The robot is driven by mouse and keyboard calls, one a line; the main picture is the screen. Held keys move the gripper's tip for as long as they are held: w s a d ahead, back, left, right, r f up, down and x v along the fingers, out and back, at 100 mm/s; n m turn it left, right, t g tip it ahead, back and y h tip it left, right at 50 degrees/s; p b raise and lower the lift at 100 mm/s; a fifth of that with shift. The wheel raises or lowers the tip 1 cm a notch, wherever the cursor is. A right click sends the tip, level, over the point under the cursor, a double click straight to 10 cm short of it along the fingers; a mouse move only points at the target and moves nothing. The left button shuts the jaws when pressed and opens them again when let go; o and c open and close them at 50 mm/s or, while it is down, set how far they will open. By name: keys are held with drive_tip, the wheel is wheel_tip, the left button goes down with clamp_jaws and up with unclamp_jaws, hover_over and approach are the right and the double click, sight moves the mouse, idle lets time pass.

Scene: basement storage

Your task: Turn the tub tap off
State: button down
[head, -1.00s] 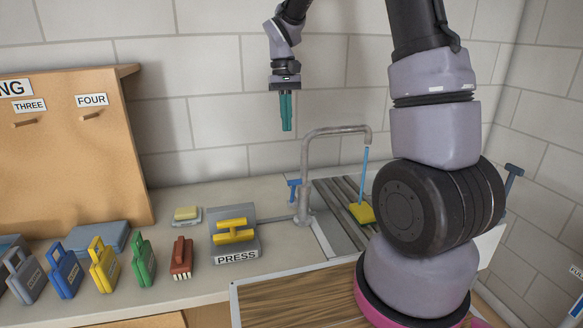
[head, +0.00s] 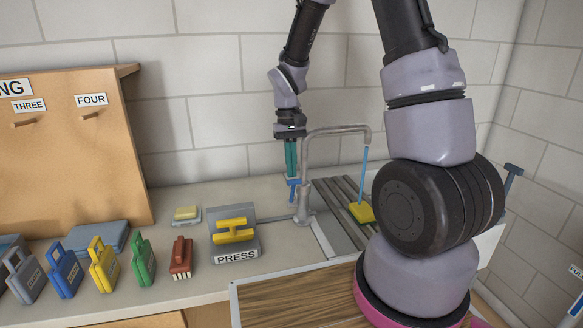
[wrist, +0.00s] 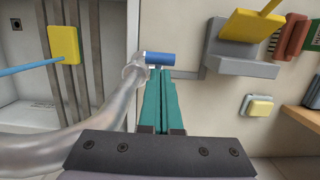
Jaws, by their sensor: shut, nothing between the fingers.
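The tub tap (head: 335,131) is a grey curved spout at the sink, with a blue stream running from its end down to the tub. Its blue handle (head: 294,184) is at the left of the spout's base; in the wrist view the handle (wrist: 160,58) is a blue bar just beyond my fingertips. My gripper (head: 292,173) points down with its teal fingers shut and empty, at or just above the handle. I cannot tell whether the tips touch it. In the wrist view the fingers (wrist: 158,75) are pressed together beside the grey spout.
A yellow sponge-like block (head: 361,212) lies on the tub's slats under the stream. Left of the tap stand a grey press (head: 234,250) with a yellow handle, a red brush (head: 181,258) and several coloured padlock-like tags. The spout rises close beside my gripper.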

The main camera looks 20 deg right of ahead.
drive_tip(key=shift+s, duration=0.1)
idle(0.4)
drive_tip(key=shift+s+f+t, duration=0.2)
drive_tip(key=shift+s+t, duration=0.1)
drive_tip(key=shift+t, duration=0.4)
